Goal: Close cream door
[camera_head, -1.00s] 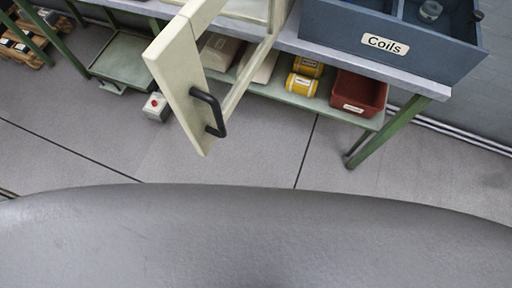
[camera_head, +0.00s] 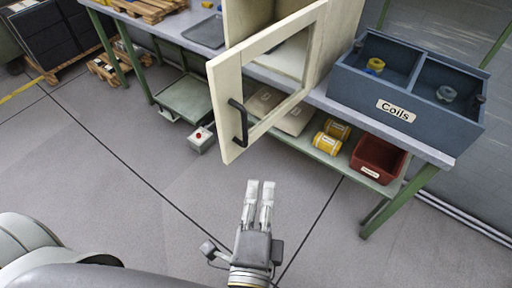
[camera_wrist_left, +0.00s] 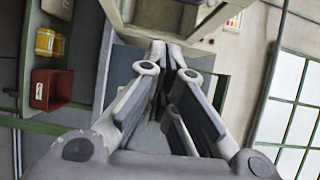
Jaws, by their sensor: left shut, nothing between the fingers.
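The cream door (camera_head: 231,112) stands open on the cream cabinet (camera_head: 344,33), swung out past the bench's front edge. It has a framed opening and a black handle (camera_head: 238,122) near its free edge. My left gripper (camera_head: 260,186) is below and a little right of the handle in the head view, apart from the door. Its fingers are together and empty. In the left wrist view the left gripper (camera_wrist_left: 172,50) fills the middle, with a cream surface (camera_wrist_left: 190,18) beyond its tips. My right gripper is in neither view.
A blue bin (camera_head: 340,83) labelled Coils stands right of the cabinet on the bench. Yellow cylinders (camera_head: 327,144) and a red bin (camera_head: 378,160) sit on the lower shelf. A small box with a red button (camera_head: 201,139) is on the floor. The floor in front is clear.

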